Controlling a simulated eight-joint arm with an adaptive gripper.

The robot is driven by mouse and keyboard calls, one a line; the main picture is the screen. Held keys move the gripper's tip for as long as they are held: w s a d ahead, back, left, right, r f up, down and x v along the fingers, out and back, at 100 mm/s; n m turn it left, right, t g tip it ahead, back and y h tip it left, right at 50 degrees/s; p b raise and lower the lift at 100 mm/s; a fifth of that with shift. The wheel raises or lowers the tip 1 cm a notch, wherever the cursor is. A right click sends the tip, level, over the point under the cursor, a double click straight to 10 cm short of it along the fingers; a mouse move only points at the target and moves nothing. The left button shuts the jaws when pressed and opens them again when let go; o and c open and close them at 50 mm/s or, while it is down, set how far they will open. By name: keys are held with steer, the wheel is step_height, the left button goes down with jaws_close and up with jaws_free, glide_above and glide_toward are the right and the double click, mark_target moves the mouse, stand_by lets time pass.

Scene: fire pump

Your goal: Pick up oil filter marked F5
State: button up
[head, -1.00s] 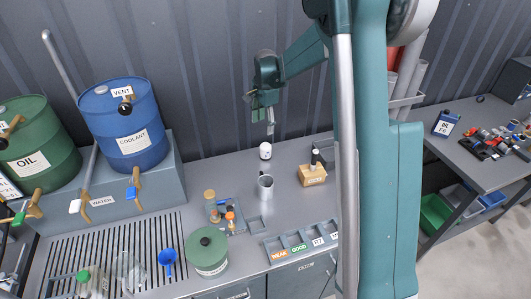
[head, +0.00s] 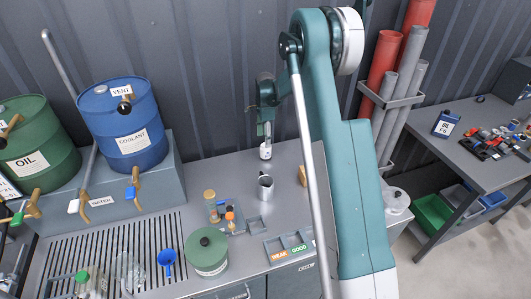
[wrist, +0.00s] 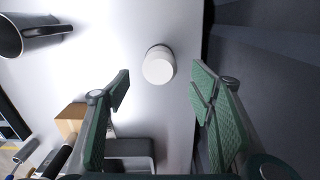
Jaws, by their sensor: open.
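A small white cylinder (head: 265,152), which looks like the oil filter, stands upright at the back of the workbench; its mark is too small to read. In the wrist view its round white top (wrist: 158,68) shows between and slightly beyond the fingertips. My gripper (head: 265,136) points down directly above it in the head view, partly covering its top. In the wrist view the gripper (wrist: 160,90) is open, with one green-padded finger on each side and nothing held.
A metal mug (head: 265,188) stands in front of the cylinder and also shows in the wrist view (wrist: 30,38). A wooden block (wrist: 72,120) stands nearby, partly hidden behind my arm in the head view. The bench's back edge and corrugated wall are close behind.

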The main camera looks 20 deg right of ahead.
mark_target(265, 148)
steer(key=shift+f, duration=1.3)
steer(key=shift+f, duration=0.1)
steer(key=shift+f+p, duration=0.6)
steer(key=shift+f, duration=1.9)
steer(key=shift+c, duration=0.4)
steer(key=c, duration=1)
